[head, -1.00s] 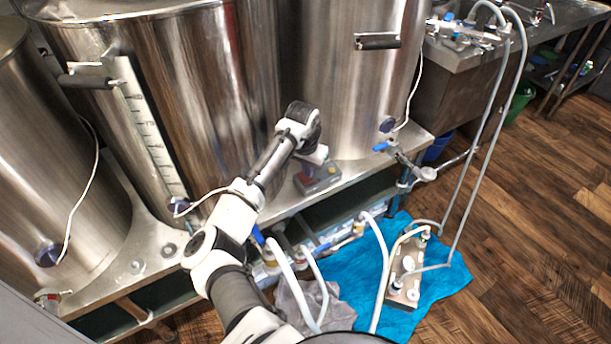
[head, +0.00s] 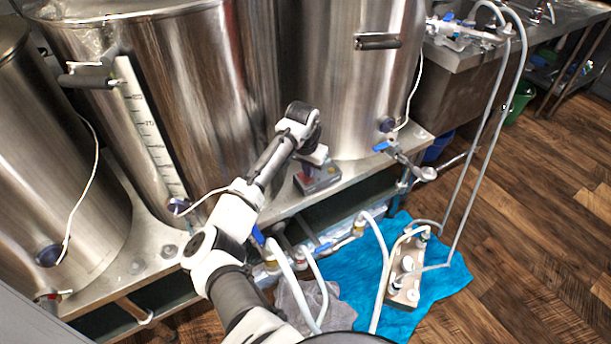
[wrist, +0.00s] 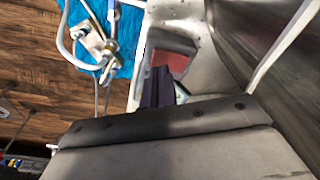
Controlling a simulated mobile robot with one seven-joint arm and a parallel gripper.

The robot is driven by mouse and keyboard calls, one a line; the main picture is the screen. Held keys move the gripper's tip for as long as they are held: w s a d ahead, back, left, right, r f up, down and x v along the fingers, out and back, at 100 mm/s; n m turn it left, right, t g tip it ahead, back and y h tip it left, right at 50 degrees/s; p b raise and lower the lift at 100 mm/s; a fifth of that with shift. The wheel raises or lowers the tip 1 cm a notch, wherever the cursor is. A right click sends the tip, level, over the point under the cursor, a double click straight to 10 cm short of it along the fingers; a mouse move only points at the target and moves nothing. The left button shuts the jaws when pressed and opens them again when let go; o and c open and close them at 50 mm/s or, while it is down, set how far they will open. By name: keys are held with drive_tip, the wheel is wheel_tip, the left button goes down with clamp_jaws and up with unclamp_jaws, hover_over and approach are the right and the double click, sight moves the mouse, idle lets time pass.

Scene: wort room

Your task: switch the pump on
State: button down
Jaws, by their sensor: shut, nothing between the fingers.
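A small grey box with a red face (head: 318,178) sits on the steel bench ledge between the two large kettles, and it also shows in the wrist view (wrist: 170,62). It looks like a switch box, but its switch position cannot be made out. My gripper (wrist: 158,80) is shut and empty, with its dark fingers in front of the box's red face. In the head view my wrist is just above the box and hides part of it. I cannot tell whether the fingertips touch it. No thing in view is clearly marked as the pump.
Large steel kettles (head: 190,100) stand close behind and beside my arm. A metal block with hose fittings (head: 405,275) lies on a blue cloth (head: 345,285) on the floor. Hoses and valves (head: 340,240) hang below the ledge. Open wooden floor (head: 540,230) is at right.

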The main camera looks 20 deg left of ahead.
sight(308, 179)
drive_tip(key=shift+f, duration=0.2)
drive_tip(key=shift+f, duration=0.6)
drive_tip(key=shift+f+b, duration=0.15)
drive_tip(key=shift+b, duration=0.15)
wheel_tip(308, 179, up, 6)
drive_tip(key=p, duration=0.6)
